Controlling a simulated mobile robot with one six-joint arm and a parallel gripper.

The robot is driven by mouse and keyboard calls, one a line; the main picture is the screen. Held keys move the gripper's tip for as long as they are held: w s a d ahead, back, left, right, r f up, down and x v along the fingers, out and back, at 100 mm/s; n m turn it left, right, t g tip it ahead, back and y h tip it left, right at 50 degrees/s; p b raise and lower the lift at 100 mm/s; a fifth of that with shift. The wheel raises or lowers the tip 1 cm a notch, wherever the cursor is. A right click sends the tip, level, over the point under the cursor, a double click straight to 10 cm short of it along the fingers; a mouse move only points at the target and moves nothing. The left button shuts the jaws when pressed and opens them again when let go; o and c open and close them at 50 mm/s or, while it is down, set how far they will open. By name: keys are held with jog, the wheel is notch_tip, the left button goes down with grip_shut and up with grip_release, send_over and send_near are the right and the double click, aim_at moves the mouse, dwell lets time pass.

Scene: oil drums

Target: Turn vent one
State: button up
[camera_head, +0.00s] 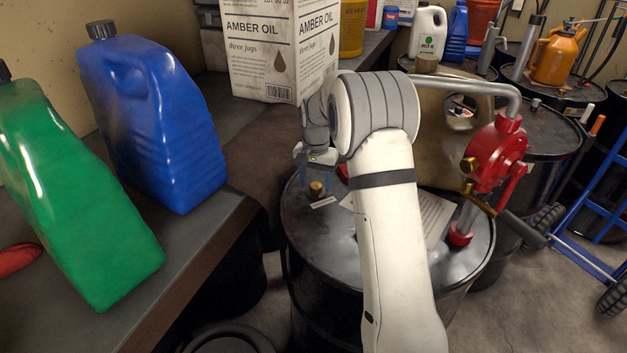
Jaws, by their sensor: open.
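A small brass vent cap (316,188) stands on the top of the near black oil drum (312,238), towards its left side, with a small pale label (323,202) in front of it. My gripper (316,172) is open and points down right over the brass cap. Its fingers seem to reach down beside the cap, but I cannot tell whether they touch it. My white arm comes up from the bottom of the picture and hides the middle of the drum top.
A red hand pump (495,155) with a curved pipe rises from the drum's right side. A paper sheet (436,214) lies on the drum. Blue (152,125) and green (70,190) jugs and an Amber Oil box (262,50) stand on the bench at left. A blue hand truck (590,225) is at right.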

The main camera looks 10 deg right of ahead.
aim_at(315, 185)
notch_tip(315, 185, up, 8)
jog(key=shift+f, duration=0.1)
dwell(0.4)
